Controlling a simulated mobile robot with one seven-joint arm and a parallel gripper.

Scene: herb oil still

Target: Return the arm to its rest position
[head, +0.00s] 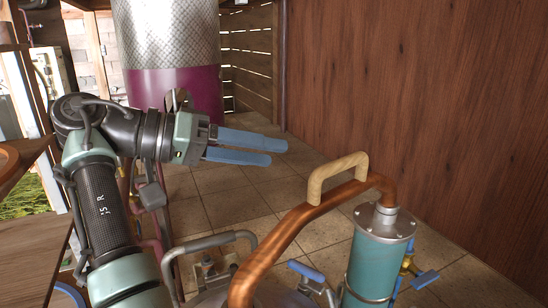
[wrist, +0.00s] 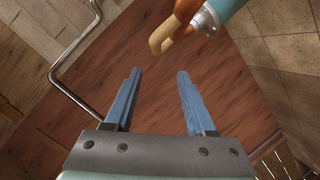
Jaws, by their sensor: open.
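My gripper (head: 280,153) is open and empty, with its two blue fingers pointing right in the head view. It hangs in free air, above and left of the copper pipe. In the wrist view the fingers (wrist: 160,80) stand apart with nothing between them. A wood-coloured loop handle (head: 338,172) sits on top of the copper pipe (head: 290,228) and is apart from the fingers. The handle also shows in the wrist view (wrist: 163,38), beyond the fingertips. The pipe runs to a teal cylinder (head: 374,262) at the lower right.
A tall vessel (head: 165,45), silver above and magenta below, stands behind my arm. A brown plank wall (head: 420,90) closes the right side. A grey bent rail (head: 207,242) and blue-handled valves (head: 425,279) stand low in front. Wooden shelves (head: 30,220) are at the left. Tiled floor (head: 240,200) lies between.

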